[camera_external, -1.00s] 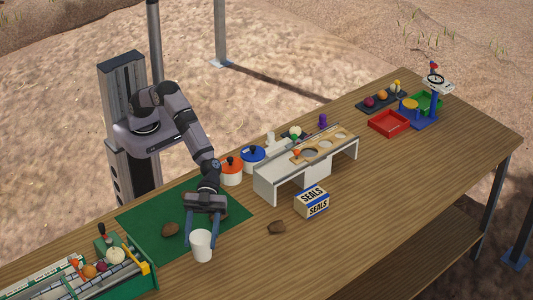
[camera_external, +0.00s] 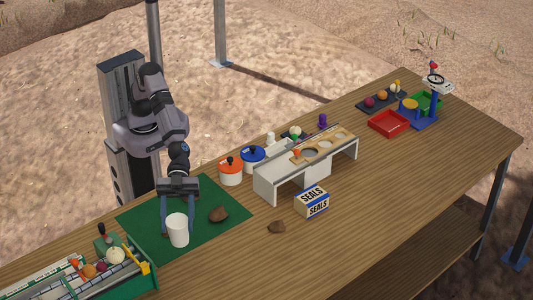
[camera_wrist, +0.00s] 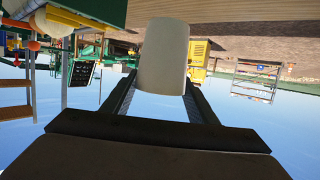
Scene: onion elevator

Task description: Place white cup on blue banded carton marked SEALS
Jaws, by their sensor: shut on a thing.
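My gripper (camera_external: 178,222) is shut on the white cup (camera_external: 178,231), which is upright over the green mat (camera_external: 150,215); I cannot tell how high above it. The cup also fills the space between my fingers in the wrist view (camera_wrist: 163,55). The blue banded carton marked SEALS (camera_external: 312,202) sits on the wooden table to the right of the cup, in front of the white bench. The carton does not show clearly in the wrist view.
A green tray (camera_external: 140,280) is at front left.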

